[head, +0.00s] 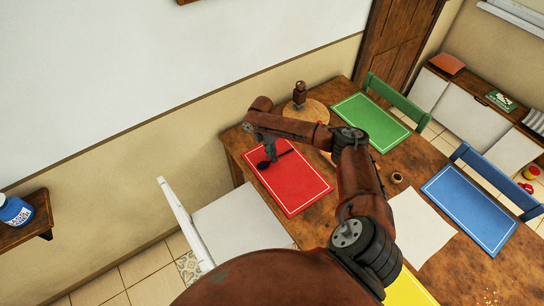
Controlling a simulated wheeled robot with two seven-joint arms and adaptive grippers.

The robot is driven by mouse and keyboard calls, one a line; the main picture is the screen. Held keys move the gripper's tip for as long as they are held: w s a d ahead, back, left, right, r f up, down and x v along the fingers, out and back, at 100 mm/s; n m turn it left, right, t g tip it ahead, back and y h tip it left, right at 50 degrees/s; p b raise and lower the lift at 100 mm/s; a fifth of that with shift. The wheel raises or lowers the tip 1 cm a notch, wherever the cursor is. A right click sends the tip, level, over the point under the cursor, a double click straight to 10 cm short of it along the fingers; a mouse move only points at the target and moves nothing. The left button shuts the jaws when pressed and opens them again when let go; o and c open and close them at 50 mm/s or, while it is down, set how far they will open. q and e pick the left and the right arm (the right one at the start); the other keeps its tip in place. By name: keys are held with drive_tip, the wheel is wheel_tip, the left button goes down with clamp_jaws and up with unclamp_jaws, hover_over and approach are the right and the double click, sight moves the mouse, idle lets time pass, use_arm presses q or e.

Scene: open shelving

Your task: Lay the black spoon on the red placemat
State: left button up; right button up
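The red placemat (292,187) lies on the wooden table near its left end. The black spoon (284,154) is over the far part of the placemat, its dark bowl toward the left and its thin handle toward the right. My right gripper (270,157) points down at the spoon, by the bowl end. The fingers are small and dark against the spoon, so I cannot tell whether they are shut on it, or whether the spoon touches the mat. My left gripper is not in view.
A green placemat (370,122), a blue placemat (468,199) and a yellow placemat (408,290) lie on the table. A round wooden board (314,112) stands behind the red mat. A white sheet (420,228) lies right of my arm. A white chair (240,222) stands at the near left.

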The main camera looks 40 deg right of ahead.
wheel_tip(320, 180, up, 11)
drive_tip(key=w+p, duration=0.1)
drive_tip(key=w, duration=0.1)
drive_tip(key=shift+a, duration=0.2)
drive_tip(key=shift+r, duration=0.1)
idle(0.3)
